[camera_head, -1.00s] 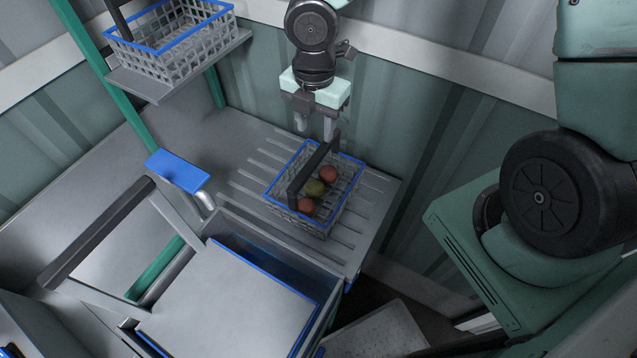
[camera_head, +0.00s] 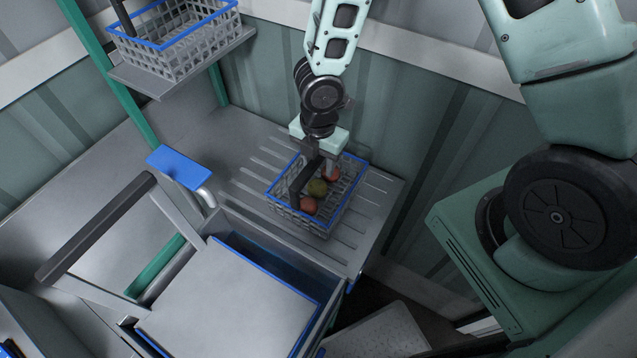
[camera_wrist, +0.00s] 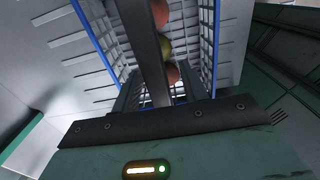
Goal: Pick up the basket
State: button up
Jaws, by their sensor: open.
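The basket (camera_head: 341,215) is grey lattice with a blue rim and a dark handle bar across its top. It stands upright on the slotted grey worktop and holds red and greenish tomatoes (camera_head: 318,187). My gripper (camera_head: 321,170) is open at the basket's far part, over the handle, with its fingertips partly hidden. In the wrist view the dark handle (camera_wrist: 147,50) runs up the middle from my gripper, with tomatoes (camera_wrist: 165,46) beside it and the blue-rimmed basket walls (camera_wrist: 207,45) on both sides. I cannot tell whether the fingers touch the handle.
A second grey basket (camera_head: 185,55) with a blue rim stands on a shelf at upper left. A blue pad (camera_head: 180,170) on a pipe stands left of the basket. A grey-lidded bin (camera_head: 235,300) with blue edging is in front. The wall is close behind the worktop (camera_head: 230,135).

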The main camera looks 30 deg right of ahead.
grip_shut()
jog(key=shift+r, duration=0.2)
